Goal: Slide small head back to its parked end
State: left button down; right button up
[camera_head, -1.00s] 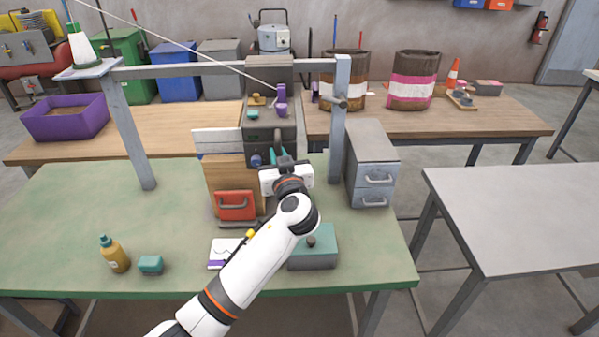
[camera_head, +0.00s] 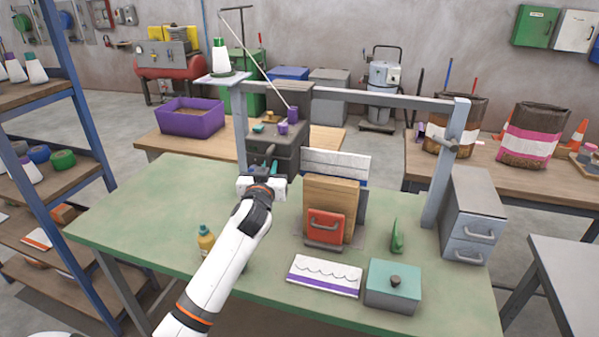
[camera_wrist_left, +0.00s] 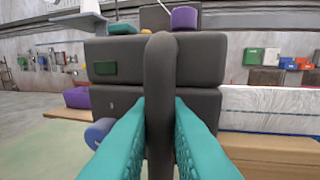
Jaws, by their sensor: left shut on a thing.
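The small head (camera_head: 292,135), a dark grey block with purple and teal parts on top, hangs on the grey rail (camera_head: 375,97) near the left post (camera_head: 240,128). My left gripper (camera_head: 266,174) is at its front. In the left wrist view, the teal fingers (camera_wrist_left: 160,135) are shut on the head's dark upright handle (camera_wrist_left: 159,85), one finger on each side. The head's lower part is partly hidden by my gripper in the head view. My right gripper is not in view.
A yellow bottle (camera_head: 206,240), teal-lidded box (camera_head: 393,284), white-purple packet (camera_head: 325,275) and grey drawers (camera_head: 473,217) stand on the green table (camera_head: 150,205).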

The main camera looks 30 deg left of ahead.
pick_arm(q)
jog(key=s+a, duration=0.2)
jog(key=a, duration=0.6)
jog(key=shift+s+a+p, duration=0.15)
jog(key=shift+s+p, duration=0.05)
jog(key=shift+p, duration=0.25)
jog(key=c, duration=1.5)
grip_release()
jog(key=b+v, duration=0.2)
jog(key=v, duration=1)
